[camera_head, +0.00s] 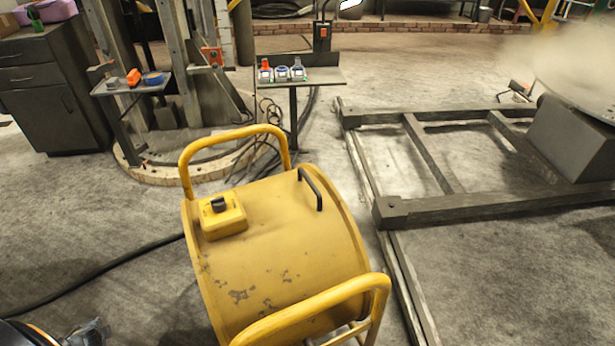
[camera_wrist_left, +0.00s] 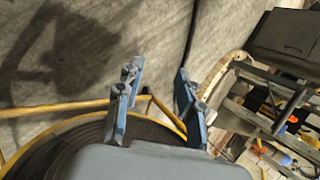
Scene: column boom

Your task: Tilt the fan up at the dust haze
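The fan is a worn yellow drum (camera_head: 275,255) standing on the floor in the middle of the head view. A yellow tube frame (camera_head: 235,132) rises at its sides. A dark handle (camera_head: 313,188) and a yellow box with a black knob (camera_head: 221,216) sit on its top. The pale dust haze (camera_head: 580,55) hangs at the upper right. My left gripper (camera_head: 90,332) shows at the lower left corner, apart from the drum. In the left wrist view its fingers (camera_wrist_left: 158,97) are apart and empty, with the fan's dark round face (camera_wrist_left: 60,150) behind them. My right gripper is not in view.
A low dark metal frame (camera_head: 455,205) lies on the floor to the right. A small stand (camera_head: 325,75) with several controls stands behind the fan. A dark cabinet (camera_head: 50,90) is at the upper left. A black cable (camera_head: 90,275) crosses the floor at left.

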